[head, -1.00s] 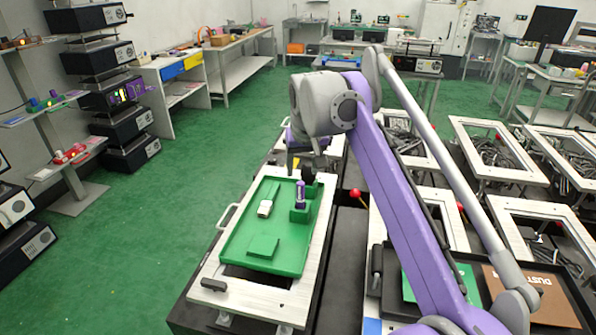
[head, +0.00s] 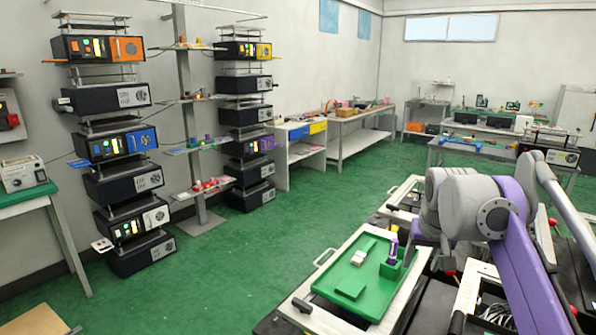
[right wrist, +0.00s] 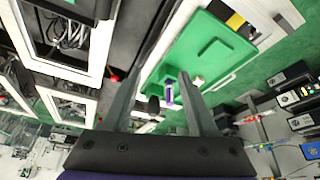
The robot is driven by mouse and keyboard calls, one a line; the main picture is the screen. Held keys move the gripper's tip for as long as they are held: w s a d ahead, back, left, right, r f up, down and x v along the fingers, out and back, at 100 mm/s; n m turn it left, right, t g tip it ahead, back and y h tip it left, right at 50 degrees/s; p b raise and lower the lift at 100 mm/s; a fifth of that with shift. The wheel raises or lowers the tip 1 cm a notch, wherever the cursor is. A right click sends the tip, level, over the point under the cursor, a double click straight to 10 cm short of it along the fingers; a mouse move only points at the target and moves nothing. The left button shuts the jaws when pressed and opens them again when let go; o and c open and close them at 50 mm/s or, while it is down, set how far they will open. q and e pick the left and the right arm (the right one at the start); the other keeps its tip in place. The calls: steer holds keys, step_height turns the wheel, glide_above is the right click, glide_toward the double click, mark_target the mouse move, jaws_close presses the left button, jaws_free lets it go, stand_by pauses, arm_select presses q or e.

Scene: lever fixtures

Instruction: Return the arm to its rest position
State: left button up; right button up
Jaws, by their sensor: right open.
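My right gripper (head: 434,250) hangs to the right of a green tray (head: 335,290) in the head view, with part of it hidden by the arm's own grey links. In the right wrist view its two dark fingers (right wrist: 158,95) are spread, with nothing held between them. A small purple upright piece (head: 393,250) stands in a green block on the tray. It also shows in the right wrist view (right wrist: 169,93), beyond the fingers and apart from them. My left gripper is in neither view.
The tray lies on a white-framed bench (head: 340,320) with a handle. Stacks of black devices (head: 128,175) and a shelf stand (head: 193,130) are at the left. The green floor (head: 225,265) between them is clear. A red knob (right wrist: 114,78) shows near the right gripper.

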arm_select(q)
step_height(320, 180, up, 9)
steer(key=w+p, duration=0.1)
steer(key=p, duration=0.6)
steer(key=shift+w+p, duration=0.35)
arm_select(e)
steer(key=s+a+f+n, duration=0.1)
steer(key=s+a+f, duration=0.2)
steer(key=s+f, duration=0.3)
steer(key=s+a+f+n, duration=0.1)
steer(key=s+a+f, duration=0.1)
steer(key=s+f, duration=0.5)
steer(key=s+a+f+t+y, duration=0.1)
steer(key=s+a+f, duration=0.2)
steer(key=s, duration=1.2)
step_height(320, 180, down, 4)
steer(key=shift+s+a+r+n, duration=0.15)
steer(key=shift+s+a+n, duration=0.15)
steer(key=shift+s+n, duration=0.1)
steer(key=shift+c, duration=0.7)
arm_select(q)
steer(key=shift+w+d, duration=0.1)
arm_select(e)
steer(key=shift+d, duration=0.15)
